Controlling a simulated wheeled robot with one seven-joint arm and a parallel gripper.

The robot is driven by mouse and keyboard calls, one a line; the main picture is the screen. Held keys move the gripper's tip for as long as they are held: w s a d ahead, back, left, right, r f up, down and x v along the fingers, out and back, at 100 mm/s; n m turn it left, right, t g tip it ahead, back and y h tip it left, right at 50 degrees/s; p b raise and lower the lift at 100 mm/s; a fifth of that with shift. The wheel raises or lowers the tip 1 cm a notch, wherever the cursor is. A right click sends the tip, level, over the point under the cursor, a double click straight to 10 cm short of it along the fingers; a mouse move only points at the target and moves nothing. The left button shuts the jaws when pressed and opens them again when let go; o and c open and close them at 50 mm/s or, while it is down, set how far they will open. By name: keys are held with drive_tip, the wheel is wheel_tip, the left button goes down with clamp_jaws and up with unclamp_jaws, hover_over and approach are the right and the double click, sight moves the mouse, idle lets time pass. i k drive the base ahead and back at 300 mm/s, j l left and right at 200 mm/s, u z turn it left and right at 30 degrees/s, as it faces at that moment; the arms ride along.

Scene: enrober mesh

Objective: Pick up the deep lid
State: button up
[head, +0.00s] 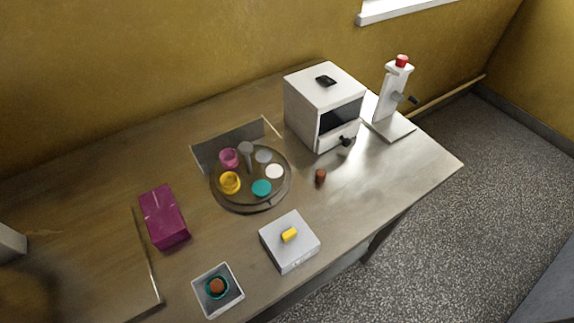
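A light grey square lid-like box (275,249) with a small yellow knob (289,235) on top stands near the table's front edge, right of an open grey square tray. It is the thing that most looks like a deep lid; what lies under it is hidden. The open tray (238,294) holds a teal ring or cup (208,290) with a brown piece (217,286) inside. My gripper is not in view.
A round dark turntable (244,207) carries several coloured cups and discs, with a grey upright panel (213,146) behind. A magenta box (163,217) stands left. A white oven-like box (305,103) and white red-topped press (392,90) stand back right. A brown piece (320,176) lies near.

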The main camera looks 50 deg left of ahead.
sight(289, 242)
drive_tip(key=u, duration=0.95)
